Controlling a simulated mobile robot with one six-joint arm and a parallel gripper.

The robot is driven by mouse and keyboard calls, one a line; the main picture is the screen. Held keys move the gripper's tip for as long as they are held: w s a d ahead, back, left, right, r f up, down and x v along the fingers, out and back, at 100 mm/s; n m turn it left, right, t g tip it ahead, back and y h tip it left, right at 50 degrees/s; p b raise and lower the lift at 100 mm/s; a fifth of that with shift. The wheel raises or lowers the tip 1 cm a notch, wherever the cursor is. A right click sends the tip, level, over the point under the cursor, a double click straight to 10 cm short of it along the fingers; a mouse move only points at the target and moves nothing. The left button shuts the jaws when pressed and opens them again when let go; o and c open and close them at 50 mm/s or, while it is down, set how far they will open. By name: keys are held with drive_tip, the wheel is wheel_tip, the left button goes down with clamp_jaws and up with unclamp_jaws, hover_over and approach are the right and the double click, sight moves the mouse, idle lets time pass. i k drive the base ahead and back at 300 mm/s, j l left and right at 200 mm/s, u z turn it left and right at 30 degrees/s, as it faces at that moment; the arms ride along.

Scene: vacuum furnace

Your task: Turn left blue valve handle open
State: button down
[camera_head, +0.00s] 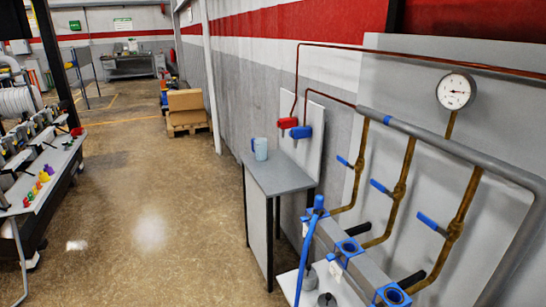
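Three brass pipes with blue valve handles hang from a grey horizontal pipe on the right. The left blue valve handle (344,161) is a short bar on the left brass pipe (358,172). It sticks out to the left, across the line of the pipe. The middle blue valve handle (380,186) and the right blue valve handle (431,222) stick out to the left of their pipes in a similar way. My gripper is not in view, so its place relative to the handles cannot be seen.
A tall blue rod (309,245) and blue fittings (349,248) stand below the valves. A grey table (280,175) with a mug (261,148) is to the left. Open floor (150,200) lies farther left.

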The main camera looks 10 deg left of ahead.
sight(344, 162)
drive_tip(key=i+j+u, duration=0.15)
drive_tip(key=i, duration=0.4)
drive_tip(key=i+j+u, duration=0.15)
drive_tip(key=i, duration=0.4)
